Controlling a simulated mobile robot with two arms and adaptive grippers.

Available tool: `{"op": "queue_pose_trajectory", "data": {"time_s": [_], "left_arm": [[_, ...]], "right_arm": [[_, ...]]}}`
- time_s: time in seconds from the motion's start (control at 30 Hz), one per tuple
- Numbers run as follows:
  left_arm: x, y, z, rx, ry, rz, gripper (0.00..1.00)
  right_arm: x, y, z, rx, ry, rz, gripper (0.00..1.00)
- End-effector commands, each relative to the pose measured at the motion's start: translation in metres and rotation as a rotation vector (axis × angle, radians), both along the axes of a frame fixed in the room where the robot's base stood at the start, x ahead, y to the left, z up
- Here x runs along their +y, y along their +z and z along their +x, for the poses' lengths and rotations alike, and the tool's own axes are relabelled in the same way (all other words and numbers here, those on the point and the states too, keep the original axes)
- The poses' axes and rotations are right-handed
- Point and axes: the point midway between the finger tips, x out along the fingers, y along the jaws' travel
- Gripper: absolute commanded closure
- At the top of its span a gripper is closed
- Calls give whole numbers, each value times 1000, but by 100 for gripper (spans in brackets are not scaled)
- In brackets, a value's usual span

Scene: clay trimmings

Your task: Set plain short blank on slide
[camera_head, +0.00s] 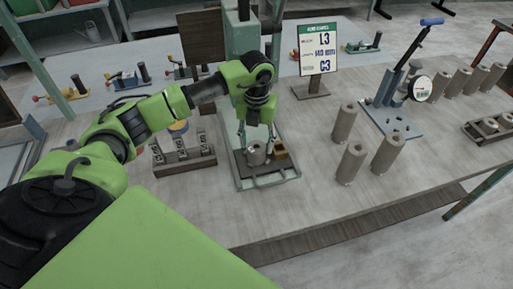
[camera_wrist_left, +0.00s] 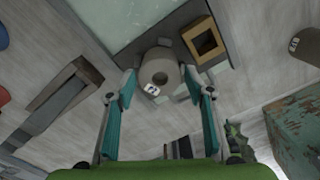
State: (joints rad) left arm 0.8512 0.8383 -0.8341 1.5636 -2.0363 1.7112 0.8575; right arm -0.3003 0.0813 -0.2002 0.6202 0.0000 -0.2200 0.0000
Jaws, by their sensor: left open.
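A short grey cylindrical blank (camera_head: 257,156) with a round hole in its top stands on the dark plate of a pale green fixture (camera_head: 240,184), which seems to be the slide. The blank also shows in the left wrist view (camera_wrist_left: 160,70), with a small white label with dark marks on its near side. My left gripper (camera_head: 256,139) is just above it, pointing down. In the left wrist view my left gripper (camera_wrist_left: 160,88) has its fingers spread, one on each side of the blank; I cannot tell whether they touch it. My right gripper is in no view.
A square brass-coloured block (camera_head: 281,150) with an opening stands right beside the blank. A wooden rack (camera_head: 186,167) is to the left. Several tall clay cylinders (camera_head: 351,162) stand to the right, with a blue lever press (camera_head: 390,115) behind. A sign (camera_head: 318,55) stands behind the fixture.

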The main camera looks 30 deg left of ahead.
Motion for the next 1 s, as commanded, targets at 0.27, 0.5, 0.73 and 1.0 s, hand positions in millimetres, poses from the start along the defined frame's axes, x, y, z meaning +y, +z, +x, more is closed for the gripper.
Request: {"op": "queue_pose_trajectory", "data": {"time_s": [0.27, 0.5, 0.73, 1.0], "left_arm": [[0, 60, 2, -6, 0, 0, 52], [0, 91, 0, -2, 0, 0, 52], [0, 97, 0, 1, 0, 0, 52], [0, 96, 0, 0, 0, 0, 52]], "right_arm": [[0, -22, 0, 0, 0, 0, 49], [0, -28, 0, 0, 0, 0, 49], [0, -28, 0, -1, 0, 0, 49], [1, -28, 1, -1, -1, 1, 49]]}}
